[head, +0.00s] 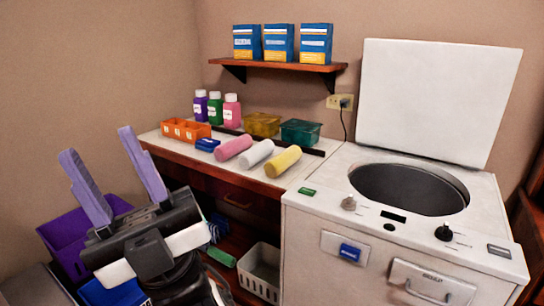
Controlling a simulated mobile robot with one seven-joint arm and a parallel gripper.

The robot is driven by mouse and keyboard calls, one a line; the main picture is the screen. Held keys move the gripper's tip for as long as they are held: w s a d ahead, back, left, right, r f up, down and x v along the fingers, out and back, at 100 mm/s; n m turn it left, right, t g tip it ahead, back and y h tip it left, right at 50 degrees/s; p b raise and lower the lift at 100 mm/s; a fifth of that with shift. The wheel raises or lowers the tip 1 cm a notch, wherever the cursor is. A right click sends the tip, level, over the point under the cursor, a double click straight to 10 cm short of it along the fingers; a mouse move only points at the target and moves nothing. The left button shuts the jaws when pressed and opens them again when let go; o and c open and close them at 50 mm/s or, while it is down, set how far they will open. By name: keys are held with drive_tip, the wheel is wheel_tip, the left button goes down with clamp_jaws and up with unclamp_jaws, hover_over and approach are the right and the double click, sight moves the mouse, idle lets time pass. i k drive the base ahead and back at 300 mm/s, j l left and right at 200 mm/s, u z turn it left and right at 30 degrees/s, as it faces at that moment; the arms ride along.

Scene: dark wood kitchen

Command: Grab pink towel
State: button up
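The pink towel (233,148) is a rolled cylinder lying on the white counter (162,142), left of a white rolled towel (256,153) and a yellow rolled towel (283,161). My gripper (106,166) is in the left foreground with its two purple fingers pointing up and spread apart. It is open and empty, left of the counter and apart from the pink towel.
A blue item (207,144) and an orange divided holder (185,129) sit left of the pink towel. Bottles (232,110) and lidded boxes (262,124) stand behind it. An open-lidded washer (400,240) is at right. A purple bin (70,240) is below.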

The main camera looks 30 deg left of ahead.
sight(229, 150)
drive_tip(key=i+j+u, duration=0.25)
drive_tip(key=j, duration=0.25)
drive_tip(key=i+j+u, duration=0.3)
drive_tip(key=i+j, duration=0.05)
drive_tip(key=j, duration=0.05)
